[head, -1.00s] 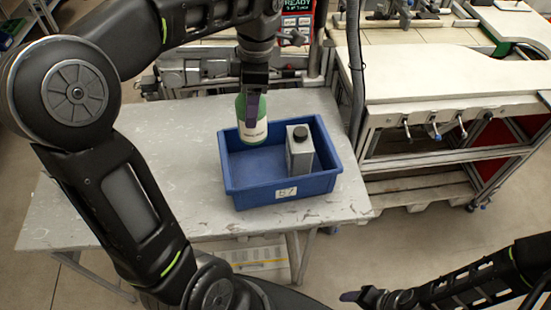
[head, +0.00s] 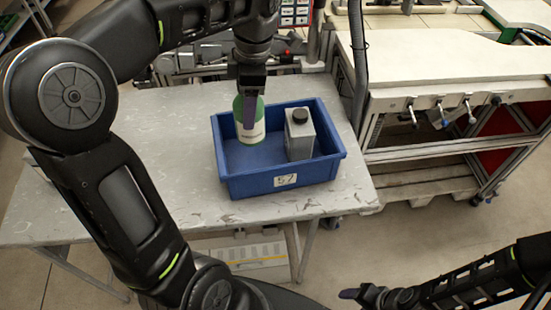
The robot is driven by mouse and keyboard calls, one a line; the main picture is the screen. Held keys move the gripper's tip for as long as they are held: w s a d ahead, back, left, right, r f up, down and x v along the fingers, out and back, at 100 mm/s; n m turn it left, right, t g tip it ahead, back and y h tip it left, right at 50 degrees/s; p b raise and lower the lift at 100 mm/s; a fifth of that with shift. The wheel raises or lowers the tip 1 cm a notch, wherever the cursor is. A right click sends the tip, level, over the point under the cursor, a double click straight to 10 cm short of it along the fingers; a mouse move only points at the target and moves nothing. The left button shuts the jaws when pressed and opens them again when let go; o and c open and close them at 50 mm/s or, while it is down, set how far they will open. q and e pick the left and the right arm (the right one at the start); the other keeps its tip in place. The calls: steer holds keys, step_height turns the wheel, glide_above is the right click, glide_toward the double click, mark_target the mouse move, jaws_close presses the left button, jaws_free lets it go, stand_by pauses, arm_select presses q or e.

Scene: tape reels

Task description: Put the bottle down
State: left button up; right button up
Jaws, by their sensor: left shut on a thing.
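The green bottle (head: 257,131) with a pale label is upright in the left part of the blue bin (head: 262,185). My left gripper (head: 247,100) is shut on the bottle from above. The bottle's lower end is inside the bin's rim; I cannot tell whether it touches the bin floor. My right gripper (head: 352,294) is at the bottom of the view, away from the bin, and its finger opening is not clear.
A grey metal can (head: 299,140) with a black cap stands in the bin, right of the bottle. The bin sits on a worn grey table (head: 150,150). A workbench (head: 450,80) with clamps stands to the right.

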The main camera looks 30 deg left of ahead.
mark_target(251, 136)
arm_select(q)
steer(key=shift+f, duration=3.1)
step_height(251, 136, down, 3)
steer(key=shift+f+p, duration=0.2)
steer(key=shift+p, duration=0.2)
steer(key=shift+f, duration=0.2)
